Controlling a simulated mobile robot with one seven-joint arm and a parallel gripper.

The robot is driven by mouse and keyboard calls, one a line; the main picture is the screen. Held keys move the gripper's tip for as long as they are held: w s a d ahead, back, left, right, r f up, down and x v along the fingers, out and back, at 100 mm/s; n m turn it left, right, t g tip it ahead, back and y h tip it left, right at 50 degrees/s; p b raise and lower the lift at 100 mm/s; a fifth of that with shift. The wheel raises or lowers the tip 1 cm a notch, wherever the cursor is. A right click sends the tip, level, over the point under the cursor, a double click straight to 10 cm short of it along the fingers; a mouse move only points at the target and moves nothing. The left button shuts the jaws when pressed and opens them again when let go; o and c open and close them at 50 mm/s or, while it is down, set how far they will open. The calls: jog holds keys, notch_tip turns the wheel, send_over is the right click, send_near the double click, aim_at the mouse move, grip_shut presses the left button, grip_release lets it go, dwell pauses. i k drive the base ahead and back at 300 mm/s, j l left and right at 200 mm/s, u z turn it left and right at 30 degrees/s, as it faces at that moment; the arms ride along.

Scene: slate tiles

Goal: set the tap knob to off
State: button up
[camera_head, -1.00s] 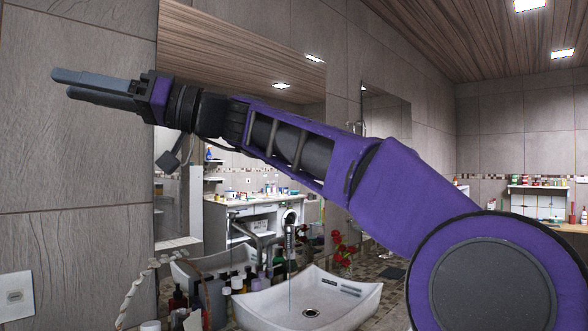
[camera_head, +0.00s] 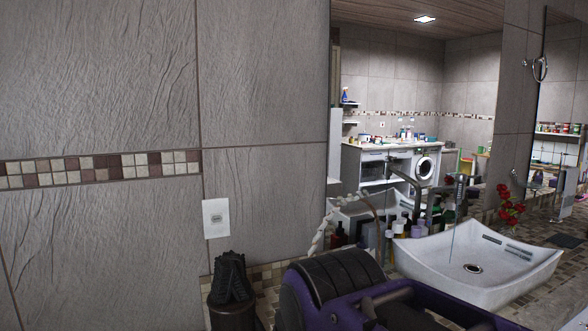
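The tap (camera_head: 460,188) stands behind the white basin (camera_head: 500,268), right of centre. It is small and grey, and its knob cannot be told apart from its body, so its setting is unclear. A thin vertical line, perhaps water, runs down from the tap toward the basin. A grey pipe-like shape left of it looks like its reflection in the mirror. My purple and black arm crosses the bottom of the view, in front of the basin's lower left. My gripper is not in view.
Several bottles (camera_head: 400,230) stand left of the basin, and red flowers (camera_head: 511,208) stand to its right. A large mirror (camera_head: 470,75) hangs behind. A dark container (camera_head: 232,312) stands at the lower left by the tiled wall, below a white switch plate (camera_head: 216,218).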

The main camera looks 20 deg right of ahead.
aim_at(461, 178)
jog(key=l+z, duration=0.2)
jog(key=l, duration=0.95)
jog(key=l+z, duration=0.25)
jog(key=l, duration=0.9)
